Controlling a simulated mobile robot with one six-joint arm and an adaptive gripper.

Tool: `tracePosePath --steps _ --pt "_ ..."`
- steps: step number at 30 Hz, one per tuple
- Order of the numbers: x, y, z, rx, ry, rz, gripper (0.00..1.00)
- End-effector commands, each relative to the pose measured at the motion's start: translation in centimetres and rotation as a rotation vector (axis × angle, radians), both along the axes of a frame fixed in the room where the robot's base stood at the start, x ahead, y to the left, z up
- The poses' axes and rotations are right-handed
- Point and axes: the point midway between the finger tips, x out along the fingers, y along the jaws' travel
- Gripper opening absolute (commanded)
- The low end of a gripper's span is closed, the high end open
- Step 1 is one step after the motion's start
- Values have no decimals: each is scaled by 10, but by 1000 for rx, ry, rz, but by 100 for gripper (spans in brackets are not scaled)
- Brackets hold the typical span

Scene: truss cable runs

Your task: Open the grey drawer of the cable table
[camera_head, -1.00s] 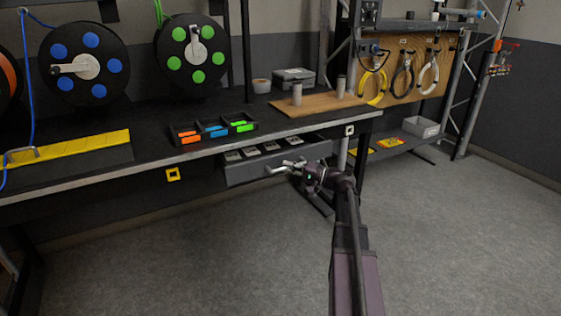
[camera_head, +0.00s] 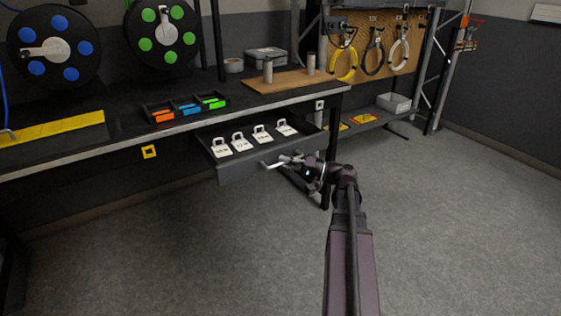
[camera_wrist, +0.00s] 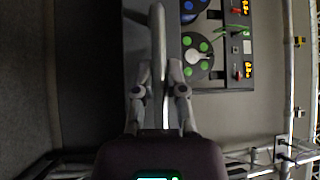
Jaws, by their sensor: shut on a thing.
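The grey drawer (camera_head: 238,170) hangs under the black cable table (camera_head: 60,152) and is pulled well out. Inside it lie several white padlock-shaped tags (camera_head: 262,134) in a row. A light metal bar handle (camera_head: 272,164) is on its front. My gripper (camera_head: 290,160) is at the right part of the handle, shut on it. In the wrist view the handle (camera_wrist: 158,45) runs up between the two fingers of my gripper (camera_wrist: 160,95). The fingers hide part of the handle.
Orange, blue and green bins (camera_head: 185,108) sit on the tabletop near its front edge. Cable reels (camera_head: 162,32) stand behind. A table leg (camera_head: 331,150) is close to the right of the drawer. The grey floor (camera_head: 190,260) in front is clear.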

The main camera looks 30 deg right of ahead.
Motion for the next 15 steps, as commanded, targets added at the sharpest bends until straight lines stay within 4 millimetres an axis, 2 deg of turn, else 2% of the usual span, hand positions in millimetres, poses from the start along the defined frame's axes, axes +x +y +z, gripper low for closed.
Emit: tracePosePath --steps 9,10,13,15 --pt "0 3 0 0 0 6 0" --pt "0 3 0 0 0 6 19" --pt "1 4 0 0 0 6 48" --pt "1 4 0 0 0 6 51"
